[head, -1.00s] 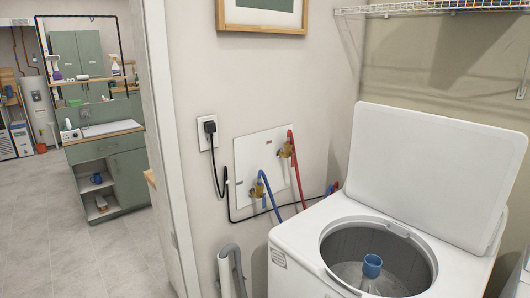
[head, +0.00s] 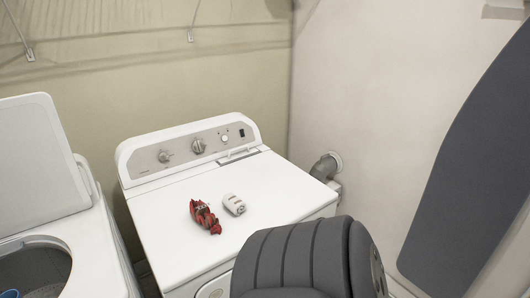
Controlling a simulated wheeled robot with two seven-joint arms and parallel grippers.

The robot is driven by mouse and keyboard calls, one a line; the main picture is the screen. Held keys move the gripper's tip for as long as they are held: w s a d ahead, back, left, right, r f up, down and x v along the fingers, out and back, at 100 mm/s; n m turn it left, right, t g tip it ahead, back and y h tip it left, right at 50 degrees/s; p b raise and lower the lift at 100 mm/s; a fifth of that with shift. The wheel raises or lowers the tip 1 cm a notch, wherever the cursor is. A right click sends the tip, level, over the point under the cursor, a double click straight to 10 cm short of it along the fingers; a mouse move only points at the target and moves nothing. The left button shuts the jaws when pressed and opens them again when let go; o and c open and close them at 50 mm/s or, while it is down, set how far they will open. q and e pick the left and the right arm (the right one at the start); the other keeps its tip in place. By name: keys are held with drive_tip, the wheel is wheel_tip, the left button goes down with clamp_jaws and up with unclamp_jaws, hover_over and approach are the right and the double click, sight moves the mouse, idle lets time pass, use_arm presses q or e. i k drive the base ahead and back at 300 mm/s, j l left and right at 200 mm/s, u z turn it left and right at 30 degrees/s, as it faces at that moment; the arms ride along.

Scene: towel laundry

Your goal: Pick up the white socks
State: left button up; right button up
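A small white rolled bundle (head: 234,204), which looks like the white socks, lies on top of the white dryer (head: 270,178). A red patterned bundle (head: 204,216) lies just to its left, close beside it. Neither of my grippers shows in the head view. A dark grey padded shape at the bottom covers the dryer's front right part.
The open washer (head: 88,250) stands to the left of the dryer, with its lid (head: 38,165) raised. A grey vent pipe (head: 325,167) meets the wall behind right. A dark ironing-board-like panel (head: 475,165) leans at the right. The rest of the dryer top is clear.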

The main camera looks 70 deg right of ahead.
sight(234, 204)
drive_tip(key=z, duration=2.15)
